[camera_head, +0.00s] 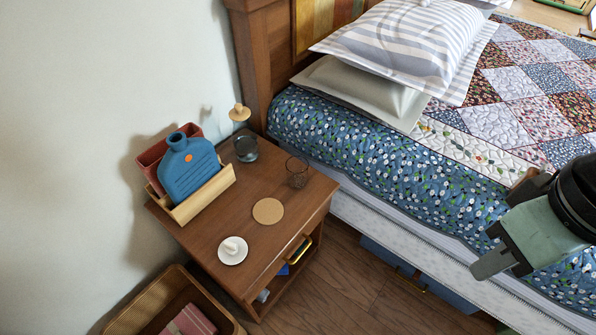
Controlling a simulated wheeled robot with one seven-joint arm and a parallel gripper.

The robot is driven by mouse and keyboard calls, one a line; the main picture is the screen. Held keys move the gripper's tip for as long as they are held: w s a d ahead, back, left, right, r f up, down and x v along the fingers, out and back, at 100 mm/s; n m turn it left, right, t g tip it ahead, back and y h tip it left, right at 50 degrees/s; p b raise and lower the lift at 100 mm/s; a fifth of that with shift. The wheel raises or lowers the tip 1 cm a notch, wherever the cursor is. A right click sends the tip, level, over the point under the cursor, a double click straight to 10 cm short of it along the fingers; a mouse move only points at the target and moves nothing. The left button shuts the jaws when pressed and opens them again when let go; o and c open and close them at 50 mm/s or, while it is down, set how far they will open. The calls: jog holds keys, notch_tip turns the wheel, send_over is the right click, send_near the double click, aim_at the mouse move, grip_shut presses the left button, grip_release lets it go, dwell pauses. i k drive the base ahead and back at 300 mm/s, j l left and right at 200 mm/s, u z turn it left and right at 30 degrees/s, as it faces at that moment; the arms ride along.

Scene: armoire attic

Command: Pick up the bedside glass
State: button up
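A small clear drinking glass (297,173) stands upright near the right edge of the wooden nightstand (218,207), on the side nearest the bed. It looks like the bedside glass. A darker, smoky glass vessel (246,150) stands behind it to the left, by the headboard. A round cork coaster (268,211) lies bare in front of the clear glass. My gripper (497,249) is at the right of the view, over the bed's near side, well apart from the nightstand. Its fingers are seen at an angle, and their opening is not clear. I see nothing held.
A wooden holder (205,197) with a blue hot-water bottle (188,168) stands at the nightstand's left. A white dish (233,250) sits at its front. The bed (380,160) walls the right side; a wicker basket (140,310) stands on the floor at lower left.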

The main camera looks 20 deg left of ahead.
aim_at(297, 166)
jog(key=i+l, duration=0.3)
jog(key=i+l+u, duration=0.15)
jog(key=l+u, duration=0.15)
jog(key=i+l+u, duration=0.15)
jog(key=l+u, duration=0.6)
jog(key=u, duration=1.35)
jog(key=i+l, duration=0.05)
